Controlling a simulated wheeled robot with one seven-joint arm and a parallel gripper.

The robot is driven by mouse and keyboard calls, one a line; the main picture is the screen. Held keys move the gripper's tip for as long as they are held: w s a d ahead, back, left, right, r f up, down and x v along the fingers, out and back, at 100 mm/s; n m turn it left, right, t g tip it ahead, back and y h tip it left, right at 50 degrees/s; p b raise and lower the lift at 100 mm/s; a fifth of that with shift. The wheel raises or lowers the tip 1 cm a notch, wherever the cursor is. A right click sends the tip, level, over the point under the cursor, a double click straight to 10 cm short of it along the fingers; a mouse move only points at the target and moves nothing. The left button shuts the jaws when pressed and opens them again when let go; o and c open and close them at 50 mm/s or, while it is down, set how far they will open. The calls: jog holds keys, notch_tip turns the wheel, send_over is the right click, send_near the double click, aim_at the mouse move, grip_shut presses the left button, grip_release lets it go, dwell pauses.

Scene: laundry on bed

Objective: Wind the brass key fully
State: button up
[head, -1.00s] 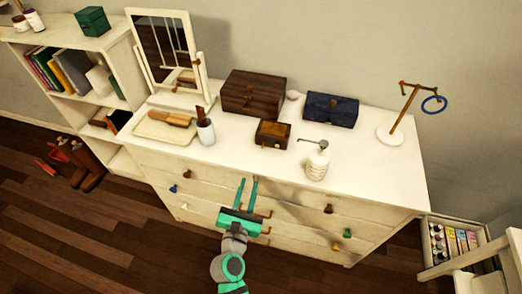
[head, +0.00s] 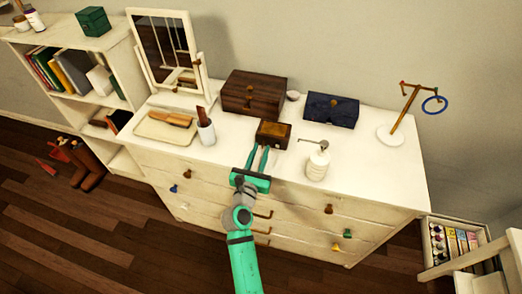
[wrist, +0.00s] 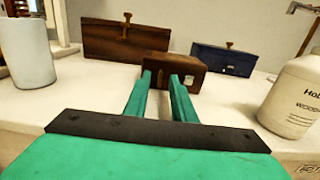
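A small brown wooden box (head: 273,132) with a lighter golden top sits near the front edge of the white dresser top. It shows at the centre of the wrist view (wrist: 190,68), with a small pale square mark on its front. I cannot clearly make out the brass key; it may be hidden by my fingers or too small to tell. My gripper (head: 260,148) points at the front of this box. Its two green fingers are apart with nothing visible between them, also in the wrist view (wrist: 160,78). Whether the tips touch the box I cannot tell.
A pump bottle (head: 317,164) stands right of my gripper and a white cup (head: 206,132) stands left. Behind are a larger brown box (head: 252,94) and a dark blue box (head: 331,110). A mirror (head: 165,50) and tray (head: 155,130) are left; a stand (head: 391,134) is right.

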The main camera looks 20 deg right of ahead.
jog(key=shift+w+d, duration=0.25)
jog(key=shift+w, duration=0.1)
jog(key=shift+c, duration=0.2)
grip_shut()
jog(key=shift+m, duration=0.3)
